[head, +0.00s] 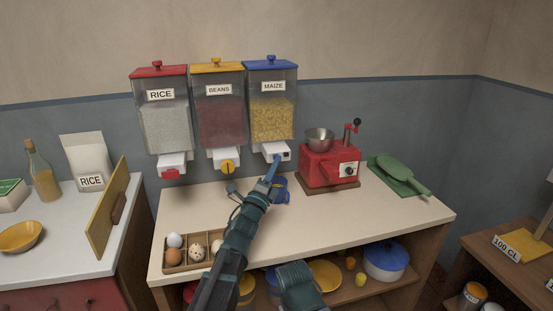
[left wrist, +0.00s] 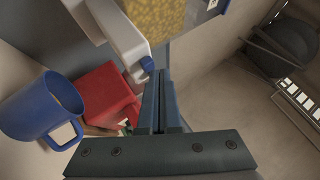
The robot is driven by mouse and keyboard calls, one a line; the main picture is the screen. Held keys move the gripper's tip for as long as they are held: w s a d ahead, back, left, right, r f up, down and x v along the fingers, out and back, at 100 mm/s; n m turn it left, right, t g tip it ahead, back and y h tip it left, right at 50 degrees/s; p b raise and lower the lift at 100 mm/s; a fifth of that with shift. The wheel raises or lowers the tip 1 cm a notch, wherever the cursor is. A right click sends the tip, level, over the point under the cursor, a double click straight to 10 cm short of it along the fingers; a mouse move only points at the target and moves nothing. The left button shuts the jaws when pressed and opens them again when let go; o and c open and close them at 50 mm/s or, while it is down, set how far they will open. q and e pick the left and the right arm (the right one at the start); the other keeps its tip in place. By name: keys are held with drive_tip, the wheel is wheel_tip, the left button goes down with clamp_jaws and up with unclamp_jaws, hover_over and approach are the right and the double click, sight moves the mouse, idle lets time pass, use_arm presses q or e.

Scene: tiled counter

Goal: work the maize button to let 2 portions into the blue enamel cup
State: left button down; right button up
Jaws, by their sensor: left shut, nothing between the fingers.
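The maize dispenser (head: 271,112) has a blue lid and a clear bin of yellow kernels. Its white outlet (head: 268,148) sits at the bottom, and the blue button (left wrist: 147,64) shows on it in the left wrist view. My left gripper (head: 275,162) is shut and empty, its tips close to the button; I cannot tell whether they touch it. The blue enamel cup (head: 282,189) stands on the counter below the outlet, partly hidden by my gripper. The cup (left wrist: 32,108) also shows in the left wrist view; its contents are not visible.
Rice (head: 163,120) and beans (head: 219,110) dispensers hang to the left. A red grinder (head: 320,167) stands right of the cup, with a green scoop-like item (head: 398,175) beyond. An egg tray (head: 174,268) sits at front left. The counter's front right is clear.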

use_arm(q)
drive_tip(key=shift+s+d, duration=0.15)
drive_tip(key=shift+s, duration=0.3)
drive_tip(key=s, duration=0.2)
drive_tip(key=s+d, duration=0.1)
drive_tip(key=s, duration=0.1)
drive_tip(key=shift+s+d, duration=0.1)
drive_tip(key=shift+s, duration=0.3)
idle(0.5)
